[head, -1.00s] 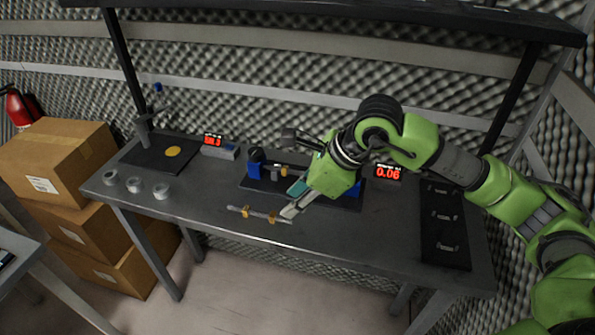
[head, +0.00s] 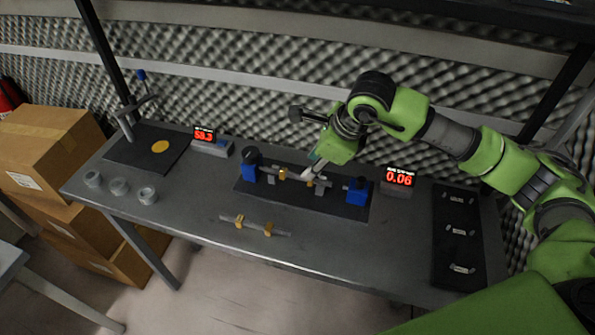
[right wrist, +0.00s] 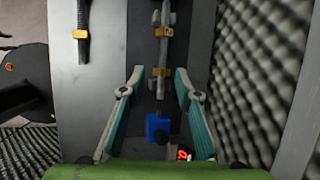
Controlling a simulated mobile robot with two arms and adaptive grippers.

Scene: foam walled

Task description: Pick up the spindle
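Two grey spindles with gold bands are in view. One spindle (head: 254,226) lies on the bare table in front of the fixture; it also shows at upper left in the right wrist view (right wrist: 83,14). The other spindle (head: 296,176) rests in the dark fixture (head: 340,207) between two blue blocks; it shows at top centre in the right wrist view (right wrist: 157,70). My right gripper (head: 310,171) is over the fixture spindle, partly covering it in the head view. The right wrist view shows its fingers (right wrist: 157,84) apart with nothing gripped. My left gripper is not in view.
Blue blocks (head: 357,191) stand at the fixture's ends. Red-digit displays (head: 398,179) are behind it. The front table is mostly clear.

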